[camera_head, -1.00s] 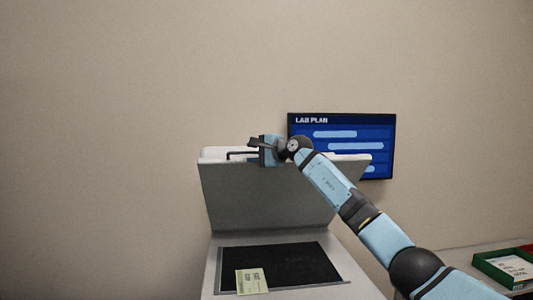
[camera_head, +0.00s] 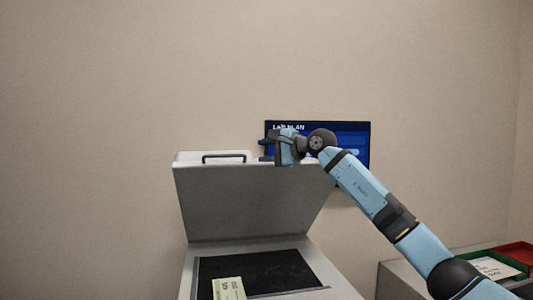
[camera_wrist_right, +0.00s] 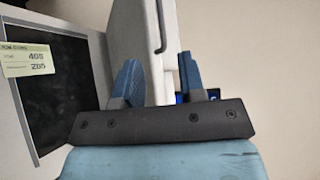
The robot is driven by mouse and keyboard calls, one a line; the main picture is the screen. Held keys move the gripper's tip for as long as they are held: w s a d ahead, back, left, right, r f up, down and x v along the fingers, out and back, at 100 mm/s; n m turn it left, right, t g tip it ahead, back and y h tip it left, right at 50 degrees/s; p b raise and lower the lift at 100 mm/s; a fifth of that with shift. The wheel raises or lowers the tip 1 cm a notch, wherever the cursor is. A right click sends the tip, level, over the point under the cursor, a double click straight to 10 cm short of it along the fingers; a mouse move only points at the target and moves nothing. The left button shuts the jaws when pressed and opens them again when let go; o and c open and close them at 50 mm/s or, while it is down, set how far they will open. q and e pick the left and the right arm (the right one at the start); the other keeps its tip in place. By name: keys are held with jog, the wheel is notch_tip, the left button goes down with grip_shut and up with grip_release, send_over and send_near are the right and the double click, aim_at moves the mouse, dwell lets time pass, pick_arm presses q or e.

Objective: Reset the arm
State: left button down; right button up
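My right arm reaches in from the lower right in the head view. Its gripper (camera_head: 264,148) is beside the top edge of a raised scanner-like lid (camera_head: 245,200), to the right of the lid's dark handle (camera_head: 224,157). In the right wrist view the two blue fingers (camera_wrist_right: 160,68) stand apart with nothing held between them. The pale lid edge (camera_wrist_right: 140,35) shows behind the fingers, and whether they touch it cannot be told. My left gripper is in neither view.
The lid stands open over a machine with a dark bed (camera_head: 265,272) and a pale label card (camera_head: 229,289). A screen (camera_head: 358,140) is on the wall behind my arm. Green (camera_head: 513,278) and red (camera_head: 520,252) trays lie on a side table at right.

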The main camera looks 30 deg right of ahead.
jog(key=s+a+f+m+g+y, duration=0.1)
jog(key=a+f+m+y, duration=0.2)
jog(key=a+f, duration=0.45)
jog(key=s+a+f+m+g+y, duration=0.1)
jog(key=a+f+m+y, duration=0.3)
jog(key=f, duration=0.7)
jog(key=s+a+f+m+t+p, duration=0.1)
jog(key=s+a+f+m+t, duration=0.2)
jog(key=f+m, duration=0.45)
jog(key=s+a+f+m+p, duration=0.1)
jog(key=s+a+f+m, duration=0.2)
jog(key=s+f+m, duration=0.4)
jog(key=s+f+m+g+h, duration=0.2)
jog(key=s+f+m+h, duration=0.4)
jog(key=s+f+m, duration=1.1)
jog(key=s+a+f+m+g+h+p, duration=0.1)
jog(key=s+f+m+h, duration=0.5)
jog(key=s+f+m, duration=1)
jog(key=shift+s+f+m+g, duration=0.35)
jog(key=shift+s+g, duration=0.25)
jog(key=shift+s, duration=0.2)
